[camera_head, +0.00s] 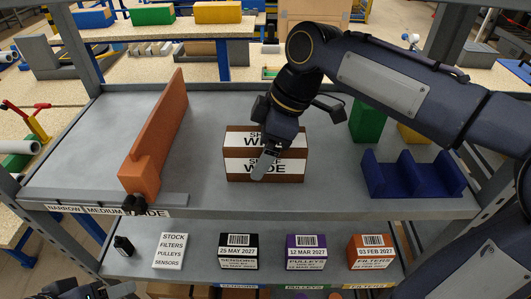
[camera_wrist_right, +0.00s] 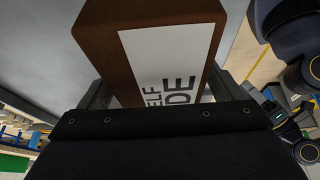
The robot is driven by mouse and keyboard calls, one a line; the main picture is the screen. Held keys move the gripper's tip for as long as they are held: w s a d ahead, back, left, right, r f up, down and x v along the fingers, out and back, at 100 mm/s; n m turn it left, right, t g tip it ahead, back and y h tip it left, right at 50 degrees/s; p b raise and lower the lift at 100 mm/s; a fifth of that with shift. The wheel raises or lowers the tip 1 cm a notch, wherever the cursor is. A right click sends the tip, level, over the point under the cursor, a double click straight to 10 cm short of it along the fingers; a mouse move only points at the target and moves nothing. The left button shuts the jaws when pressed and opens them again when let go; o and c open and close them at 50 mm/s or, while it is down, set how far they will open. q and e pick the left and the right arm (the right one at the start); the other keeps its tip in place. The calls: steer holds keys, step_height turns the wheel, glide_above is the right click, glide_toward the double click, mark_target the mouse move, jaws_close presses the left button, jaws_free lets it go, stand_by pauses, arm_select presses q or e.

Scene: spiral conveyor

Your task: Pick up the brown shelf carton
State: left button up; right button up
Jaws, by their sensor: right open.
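The brown shelf carton (camera_head: 239,166) stands on the upper shelf near its middle, with white labels reading WIDE. My right gripper (camera_head: 262,168) comes down over it from above and hides part of its top and front. In the right wrist view the carton (camera_wrist_right: 165,45) lies between the two open fingers of my right gripper (camera_wrist_right: 160,92). Whether a finger touches it cannot be told. A dark part of my left gripper (camera_head: 88,291) shows at the bottom left edge, and its fingers are not clear.
An orange divider (camera_head: 155,140) stands left of the carton on the grey shelf (camera_head: 205,115). A blue holder (camera_head: 412,180) and a green block (camera_head: 368,120) stand to the right. Several labelled small boxes (camera_head: 305,252) sit on the lower shelf.

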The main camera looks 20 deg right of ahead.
steer(key=shift+f, duration=0.1)
stand_by(0.3)
steer(key=c, duration=1.2)
steer(key=shift+c, duration=0.3)
